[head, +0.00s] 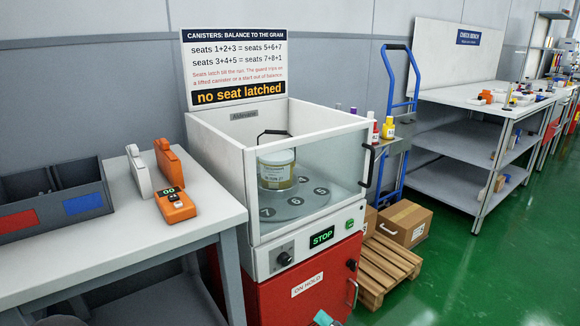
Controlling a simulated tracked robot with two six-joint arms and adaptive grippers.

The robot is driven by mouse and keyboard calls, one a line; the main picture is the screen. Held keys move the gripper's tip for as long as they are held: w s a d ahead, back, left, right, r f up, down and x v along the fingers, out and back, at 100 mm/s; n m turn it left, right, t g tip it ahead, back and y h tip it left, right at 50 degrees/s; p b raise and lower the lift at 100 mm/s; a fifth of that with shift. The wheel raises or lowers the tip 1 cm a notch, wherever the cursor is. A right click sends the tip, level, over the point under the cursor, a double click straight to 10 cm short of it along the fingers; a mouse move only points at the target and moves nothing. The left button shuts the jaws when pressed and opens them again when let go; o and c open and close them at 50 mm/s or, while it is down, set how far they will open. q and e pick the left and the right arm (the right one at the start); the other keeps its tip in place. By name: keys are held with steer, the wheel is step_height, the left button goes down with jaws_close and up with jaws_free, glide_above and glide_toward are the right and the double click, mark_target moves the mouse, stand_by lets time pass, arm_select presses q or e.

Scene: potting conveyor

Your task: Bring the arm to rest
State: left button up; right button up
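Neither gripper can be made out in the head view. A small teal and dark piece (324,318) shows at the bottom edge, too cut off to tell what it is. The white machine (262,262) stands in the middle with its clear-sided guard around a grey turntable (296,205) with numbered seats. A pale canister (277,170) with a dark handle is inside, upright at the turntable. The machine's display (321,237) reads STOP. The sign (236,62) behind it reads "no seat latched".
At left, a table (120,245) holds a dark divided bin (40,232), an orange device (175,206), and white and orange upright pieces. At right are a pallet (378,275) with boxes, a blue hand truck (412,80) and a bench (450,96). Green floor lies open at lower right.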

steer(key=s+d+f+n+g+h+p, duration=0.1)
steer(key=s+d+f+g+h+p, duration=0.1)
steer(key=s+g+p, duration=0.4)
steer(key=s+d+f+n+g+h+p, duration=0.1)
steer(key=s+g+h+p, duration=0.2)
steer(key=s+p, duration=1.1)
steer(key=g+p, duration=0.3)
steer(key=p, duration=0.2)
steer(key=shift+d+f+g+h, duration=0.3)
steer(key=shift+d+f, duration=0.05)
steer(key=shift+d, duration=0.05)
stand_by(0.4)
